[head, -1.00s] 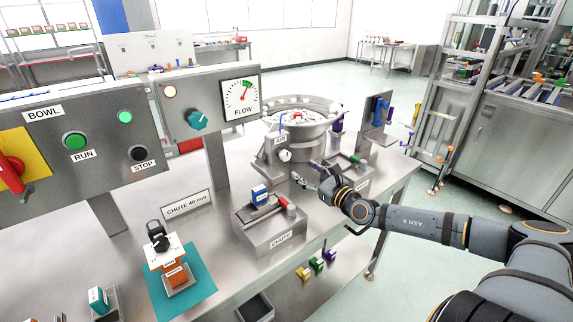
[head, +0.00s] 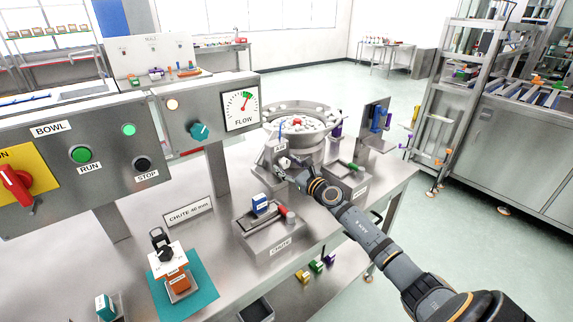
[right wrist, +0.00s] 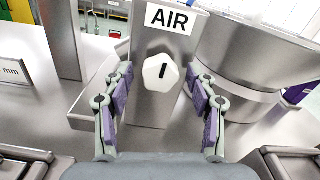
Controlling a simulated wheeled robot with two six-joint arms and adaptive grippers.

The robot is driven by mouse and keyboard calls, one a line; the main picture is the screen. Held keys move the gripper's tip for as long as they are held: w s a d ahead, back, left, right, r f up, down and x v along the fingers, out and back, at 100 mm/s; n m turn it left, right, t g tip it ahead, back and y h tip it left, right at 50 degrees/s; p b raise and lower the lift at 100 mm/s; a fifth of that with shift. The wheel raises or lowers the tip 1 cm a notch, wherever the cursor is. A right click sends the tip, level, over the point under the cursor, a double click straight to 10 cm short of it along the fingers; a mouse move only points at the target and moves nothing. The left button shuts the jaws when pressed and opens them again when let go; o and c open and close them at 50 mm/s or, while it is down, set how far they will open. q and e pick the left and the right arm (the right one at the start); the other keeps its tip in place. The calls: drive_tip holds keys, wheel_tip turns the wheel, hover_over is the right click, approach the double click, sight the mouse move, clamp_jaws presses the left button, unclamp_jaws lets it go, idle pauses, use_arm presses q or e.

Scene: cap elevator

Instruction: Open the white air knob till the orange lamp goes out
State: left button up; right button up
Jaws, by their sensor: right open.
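The white air knob (right wrist: 160,72) is a faceted white knob with a black mark, on a steel post below the AIR label (right wrist: 171,18). In the right wrist view my right gripper (right wrist: 160,88) is open, with its purple-padded fingers on either side of the knob and a gap on both sides. In the head view the right gripper (head: 285,172) is at the post beside the bowl, and the knob is mostly hidden there. The lamp (head: 172,104) on the flow panel looks pale with a faint orange rim; I cannot tell if it is lit. My left gripper is not in view.
The vibrating bowl (head: 305,125) stands just behind the post. The FLOW gauge (head: 241,110) and a teal knob (head: 199,131) are on the panel to the left. The chute block (head: 275,238) with a red-ended handle is in front. Bare steel table lies between.

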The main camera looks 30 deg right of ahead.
drive_tip(key=shift+w, duration=0.25)
drive_tip(key=shift+s, duration=0.1)
drive_tip(key=c, duration=1.2)
drive_tip(key=shift+o, duration=0.2)
